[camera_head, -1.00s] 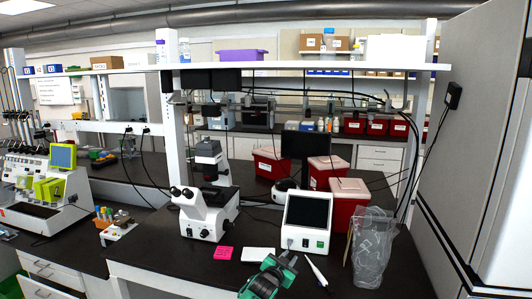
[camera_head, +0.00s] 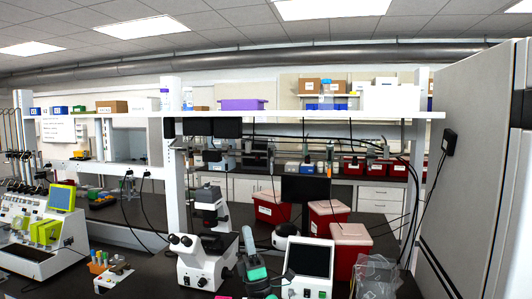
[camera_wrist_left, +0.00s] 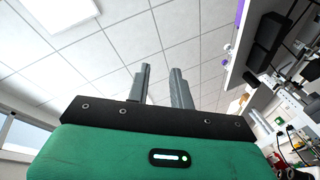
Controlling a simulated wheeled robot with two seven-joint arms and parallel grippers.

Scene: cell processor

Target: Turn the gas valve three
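My left gripper (camera_head: 248,237) rises in front of the white microscope and the screen device in the head view, pointing up. In the left wrist view its two grey fingers (camera_wrist_left: 159,82) stand apart with nothing between them, against the ceiling. Small dark fittings (camera_head: 271,155) hang in a row below the long white shelf (camera_head: 300,114), behind and above the gripper. I cannot tell which of them, if any, is gas valve three. My right gripper is not in view.
A white microscope (camera_head: 200,268) stands left of my gripper, and a white device with a dark screen (camera_head: 308,262) stands right of it. Red bins (camera_head: 351,254) are behind that device. A crumpled clear bag (camera_head: 375,275) lies at right. A tall grey cabinet (camera_head: 470,180) bounds the right side.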

